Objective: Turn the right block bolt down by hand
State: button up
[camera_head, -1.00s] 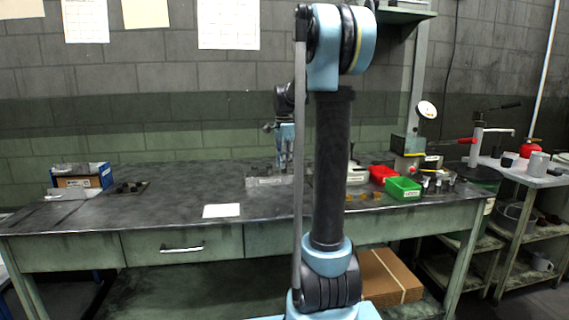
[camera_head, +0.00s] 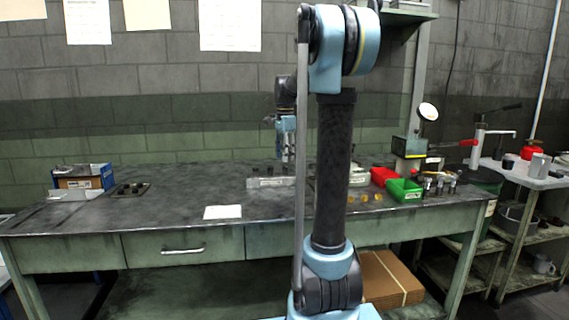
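A long light-grey block (camera_head: 264,182), which I take to be the bolt former, lies on the workbench left of my arm. Small dark shapes stand along its top, too small to tell apart as bolts. The block's right part is hidden behind my arm, so I cannot make out the right bolt. My gripper (camera_head: 286,160) hangs downward over the bench at the block, partly hidden by my arm's rod. Its fingers are tiny and dark. I cannot tell whether they touch anything or are open.
Right of my arm are a red bin (camera_head: 383,176), a green bin (camera_head: 404,190) and small brass-coloured pieces (camera_head: 364,198). A white sheet (camera_head: 222,212) lies at the front. A blue box (camera_head: 84,176) and dark plate (camera_head: 131,189) are at left. The middle left bench is clear.

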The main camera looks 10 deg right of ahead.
aim_at(285, 167)
notch_tip(285, 167, up, 8)
jog(key=shift+r, duration=0.15)
dwell(0.5)
